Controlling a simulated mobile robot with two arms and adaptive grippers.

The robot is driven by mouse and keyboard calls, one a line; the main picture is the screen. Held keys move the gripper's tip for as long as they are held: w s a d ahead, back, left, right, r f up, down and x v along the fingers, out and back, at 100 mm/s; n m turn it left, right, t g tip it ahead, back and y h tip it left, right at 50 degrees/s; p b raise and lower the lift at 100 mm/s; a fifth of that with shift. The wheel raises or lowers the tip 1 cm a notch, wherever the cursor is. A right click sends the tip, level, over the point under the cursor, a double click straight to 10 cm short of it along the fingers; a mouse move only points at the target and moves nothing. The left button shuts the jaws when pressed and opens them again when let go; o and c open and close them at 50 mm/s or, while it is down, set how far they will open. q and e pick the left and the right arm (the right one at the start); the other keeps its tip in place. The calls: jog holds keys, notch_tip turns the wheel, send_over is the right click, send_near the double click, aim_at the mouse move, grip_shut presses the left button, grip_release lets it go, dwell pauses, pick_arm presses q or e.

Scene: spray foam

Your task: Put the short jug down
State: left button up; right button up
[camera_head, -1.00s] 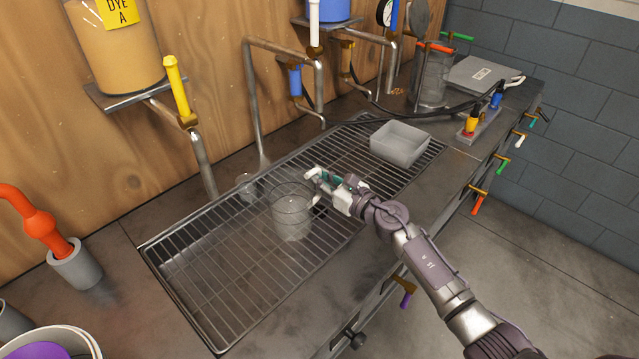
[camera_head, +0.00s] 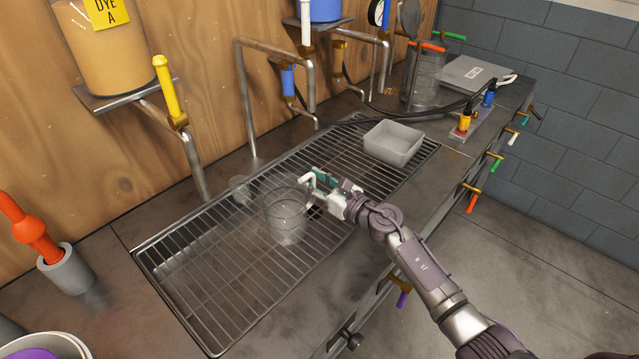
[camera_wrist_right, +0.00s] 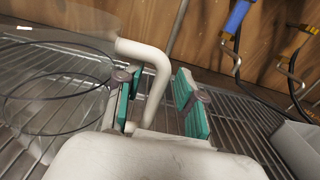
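The short jug (camera_head: 284,222) is clear, with a white handle (camera_head: 305,186). It stands upright on the wire rack over the sink, near the middle. In the right wrist view its rim shows at left and its white handle (camera_wrist_right: 157,72) lies between my finger pads. My right gripper (camera_head: 325,178) is at the handle side of the jug. It also shows in the wrist view (camera_wrist_right: 158,100), with its green pads apart and a clear gap between the handle and the right pad. My left gripper is not in view.
A grey tray (camera_head: 394,143) sits on the rack behind my right gripper. The rack's front left (camera_head: 215,290) is clear.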

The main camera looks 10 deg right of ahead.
jog(key=b+v, duration=0.2)
jog(key=v, duration=1)
jog(key=shift+r, duration=0.15)
jog(key=shift+s, duration=0.1)
